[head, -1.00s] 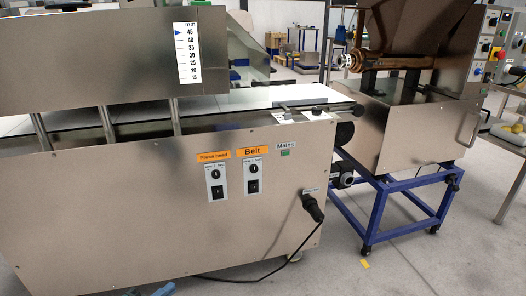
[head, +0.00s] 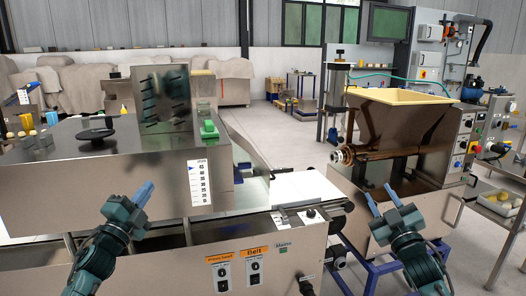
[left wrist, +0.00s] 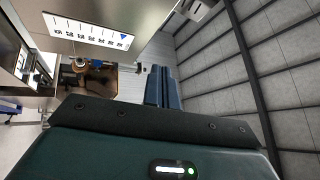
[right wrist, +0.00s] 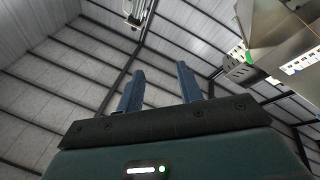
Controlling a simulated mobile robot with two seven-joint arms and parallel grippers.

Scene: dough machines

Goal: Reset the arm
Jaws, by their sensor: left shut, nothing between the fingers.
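My left gripper (head: 146,188) is raised in front of the steel press-head machine at the left of the head view. Its blue fingers are together and empty; they also show side by side in the left wrist view (left wrist: 162,86). My right gripper (head: 379,193) is raised in front of the hopper machine at the right. Its two blue fingers stand apart with nothing between them, as the right wrist view (right wrist: 158,88) also shows. Both grippers point up and touch nothing that I can see.
The belt machine (head: 190,262) stands close in front, with Press head and Belt switches. The hopper machine (head: 405,150) on a blue frame stands right of it. A side table (head: 490,205) holds a tray at far right. Open floor lies behind.

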